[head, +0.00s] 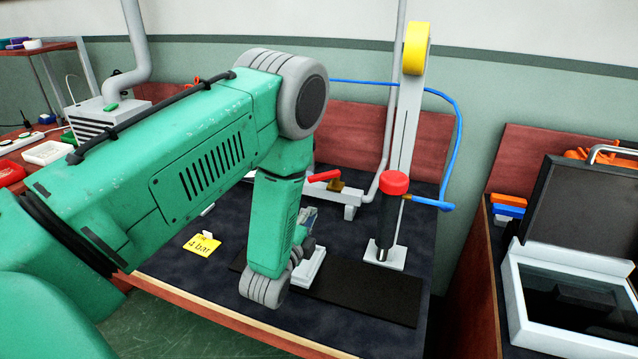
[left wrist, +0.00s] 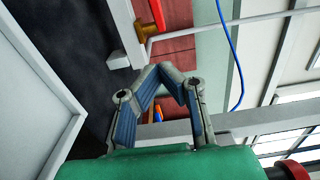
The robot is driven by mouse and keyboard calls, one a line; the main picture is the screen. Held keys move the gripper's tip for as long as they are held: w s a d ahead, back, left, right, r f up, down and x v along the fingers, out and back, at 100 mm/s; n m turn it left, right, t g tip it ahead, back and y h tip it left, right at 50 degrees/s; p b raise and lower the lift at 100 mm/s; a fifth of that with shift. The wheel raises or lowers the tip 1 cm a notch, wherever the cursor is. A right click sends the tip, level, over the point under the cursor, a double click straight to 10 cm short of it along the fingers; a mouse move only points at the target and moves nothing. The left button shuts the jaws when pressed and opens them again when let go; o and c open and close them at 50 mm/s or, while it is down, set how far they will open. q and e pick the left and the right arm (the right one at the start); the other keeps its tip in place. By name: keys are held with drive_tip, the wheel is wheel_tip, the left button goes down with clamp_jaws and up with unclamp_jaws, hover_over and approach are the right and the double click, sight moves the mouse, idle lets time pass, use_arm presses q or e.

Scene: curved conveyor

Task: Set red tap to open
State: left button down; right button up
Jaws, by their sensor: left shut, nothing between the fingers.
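The red tap (head: 324,176) has a red lever on a brass body (head: 337,185), fixed on a grey pipe at the back of the dark bench. Its lever points left from the brass body in the head view. In the left wrist view the red lever (left wrist: 157,14) and brass body (left wrist: 141,32) show at the top, beyond the fingertips. My left gripper (head: 309,216) is partly hidden behind my green arm in the head view. In the left wrist view its fingers (left wrist: 172,69) come together, empty and apart from the tap. My right gripper is not seen.
A black post with a red cap (head: 394,183) stands right of the tap, by a tall grey upright with a yellow wheel (head: 416,48). A blue hose (head: 459,120) loops behind. A yellow "4 bar" card (head: 202,245) and a black mat (head: 372,297) lie on the bench.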

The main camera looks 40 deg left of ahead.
sight(313, 182)
use_arm(q)
drive_tip(key=shift+s+a+x, duration=0.15)
drive_tip(key=shift+a+x, duration=0.3)
drive_tip(key=shift+x, duration=1.7)
drive_tip(key=shift+s+a+x, duration=0.1)
drive_tip(key=shift+a+x, duration=0.35)
drive_tip(key=shift+x, duration=1.65)
drive_tip(key=shift+s+a+x, duration=0.15)
drive_tip(key=shift+a+x, duration=0.3)
drive_tip(key=shift+x, duration=1.7)
drive_tip(key=shift+s+h, duration=0.1)
drive_tip(key=shift+h, duration=0.2)
drive_tip(key=a+m+h, duration=0.1)
drive_tip(key=h, duration=0.1)
drive_tip(key=a+m+h+b, duration=0.1)
drive_tip(key=m+h, duration=0.1)
drive_tip(key=shift+w+f+t, duration=0.1)
drive_tip(key=shift+w+t, duration=0.1)
drive_tip(key=shift+t, duration=0.2)
drive_tip(key=m+h, duration=0.1)
drive_tip(key=a+m+h+b, duration=0.1)
drive_tip(key=h, duration=0.1)
drive_tip(key=w+a+m+h+b, duration=0.1)
drive_tip(key=h, duration=0.1)
drive_tip(key=shift+f+g, duration=0.1)
drive_tip(key=shift+g, duration=0.2)
drive_tip(key=shift+w+a+b, duration=0.6)
drive_tip(key=shift+b, duration=0.1)
drive_tip(key=shift+r, duration=0.3)
